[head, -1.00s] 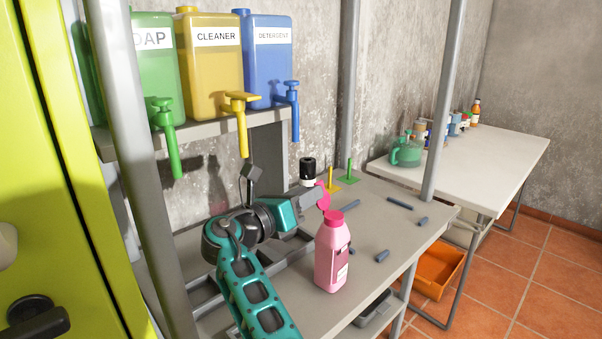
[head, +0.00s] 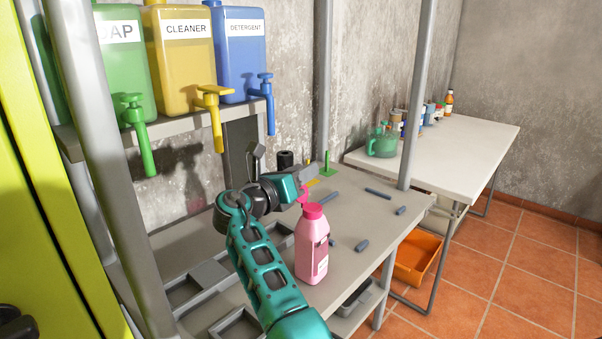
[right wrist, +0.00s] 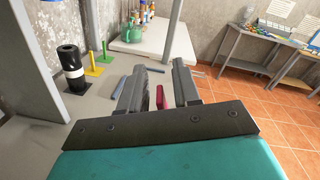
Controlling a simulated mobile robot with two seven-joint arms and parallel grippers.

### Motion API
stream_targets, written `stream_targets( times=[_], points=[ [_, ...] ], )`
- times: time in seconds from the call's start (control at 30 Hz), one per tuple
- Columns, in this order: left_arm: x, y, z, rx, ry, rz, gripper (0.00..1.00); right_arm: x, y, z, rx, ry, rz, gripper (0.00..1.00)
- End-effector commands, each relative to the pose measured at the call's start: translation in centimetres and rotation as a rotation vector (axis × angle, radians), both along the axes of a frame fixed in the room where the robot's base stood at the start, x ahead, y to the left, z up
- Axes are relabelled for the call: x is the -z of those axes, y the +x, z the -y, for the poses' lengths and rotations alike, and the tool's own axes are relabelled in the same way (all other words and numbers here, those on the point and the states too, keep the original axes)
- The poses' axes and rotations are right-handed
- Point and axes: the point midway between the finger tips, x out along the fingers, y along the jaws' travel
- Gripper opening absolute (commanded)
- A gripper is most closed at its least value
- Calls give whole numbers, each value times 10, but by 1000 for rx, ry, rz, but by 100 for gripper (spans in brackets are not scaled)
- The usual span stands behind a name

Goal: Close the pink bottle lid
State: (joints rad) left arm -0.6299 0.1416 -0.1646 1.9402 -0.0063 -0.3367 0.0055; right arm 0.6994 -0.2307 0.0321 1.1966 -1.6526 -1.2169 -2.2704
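The pink bottle (head: 312,250) stands upright near the front edge of the grey workbench. A darker pink lid (head: 313,211) sits at its top; I cannot tell how tightly it is seated. My right gripper (head: 306,182) is just behind and above the bottle, pointing right. In the right wrist view its two fingers (right wrist: 160,80) are spread apart. A red-pink piece (right wrist: 163,96) shows between them; a pink patch also shows under the gripper in the head view.
Several dark rods (head: 378,193) lie on the bench. A black-and-white cylinder (right wrist: 70,68) and green and yellow pegs stand behind. Metal posts (head: 416,100) flank the bench. An orange crate (head: 420,262) sits on the floor.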

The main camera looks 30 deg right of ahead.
Motion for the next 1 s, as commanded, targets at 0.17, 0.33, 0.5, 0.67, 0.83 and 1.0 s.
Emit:
stream_targets(
  times=[0.17,0.33,0.5,0.67,0.83,1.0],
  points=[
    [-2,4,0,-1,0,7,43,0,0,0,0,0,0,18],
    [-3,6,-1,-1,1,12,43,0,0,0,0,0,0,2],
    [-3,6,-1,-2,1,13,43,0,0,0,0,0,0,0],
    [-3,5,-1,-2,1,12,43,0,0,0,0,0,1,0],
    [-5,3,-1,-3,2,8,43,-1,-2,1,1,11,24,0],
    [-12,2,-1,-2,2,4,43,-4,-6,3,2,40,89,0]
  ],
)
